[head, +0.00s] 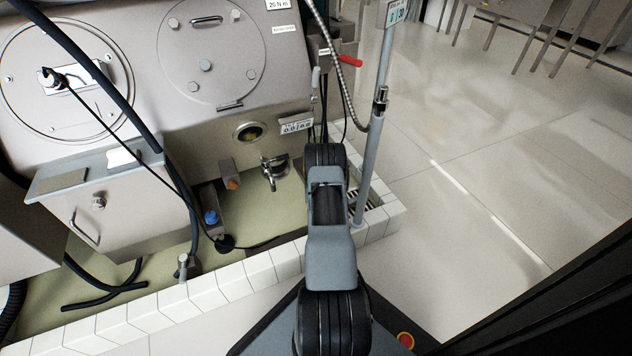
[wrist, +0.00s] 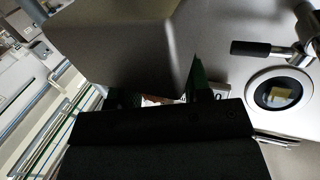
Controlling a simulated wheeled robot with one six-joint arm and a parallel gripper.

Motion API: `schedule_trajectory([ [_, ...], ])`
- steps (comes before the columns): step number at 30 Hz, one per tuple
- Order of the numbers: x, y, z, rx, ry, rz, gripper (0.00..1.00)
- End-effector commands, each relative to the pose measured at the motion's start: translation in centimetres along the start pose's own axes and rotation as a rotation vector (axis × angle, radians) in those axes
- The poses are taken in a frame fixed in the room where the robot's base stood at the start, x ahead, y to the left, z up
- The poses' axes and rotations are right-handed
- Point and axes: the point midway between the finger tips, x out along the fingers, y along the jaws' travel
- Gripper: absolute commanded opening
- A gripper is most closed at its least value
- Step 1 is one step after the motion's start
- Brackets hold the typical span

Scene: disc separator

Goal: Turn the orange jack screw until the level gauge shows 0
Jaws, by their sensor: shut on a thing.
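In the head view my arm covers my gripper. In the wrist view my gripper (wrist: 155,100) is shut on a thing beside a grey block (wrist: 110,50). Only a small reddish and pale scrap shows between the fingers, so I cannot tell surely what is held. In the head view an orange knob (head: 232,184) shows on a small block left of the tap, apart from my arm. A small white panel with dark digits (head: 296,126) sits on the machine's front, possibly the level gauge. Its digits are too small to read surely.
A round sight glass (head: 247,131) and a metal tap (head: 268,170) are left of my arm. A blue knob (head: 211,217) is lower left. A grey post (head: 372,130) stands close on the right. A white tiled curb (head: 215,285) runs in front. Open floor lies right.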

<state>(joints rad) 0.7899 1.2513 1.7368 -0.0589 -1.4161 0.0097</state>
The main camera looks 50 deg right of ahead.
Motion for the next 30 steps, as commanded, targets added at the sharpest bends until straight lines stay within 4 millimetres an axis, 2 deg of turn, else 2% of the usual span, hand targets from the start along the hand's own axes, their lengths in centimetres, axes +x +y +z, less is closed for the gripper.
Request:
schedule_trajectory([
  [9,0.22,-0.1,-0.18,-0.001,0.005,-0.124,0.21],
  [26,0.24,-0.23,-0.24,-0.002,0.006,-0.154,0.21],
  [27,0.24,-0.24,-0.24,-0.002,0.006,-0.154,0.47],
  [30,0.2,-0.19,-0.21,-0.002,0.005,-0.153,0.56],
])
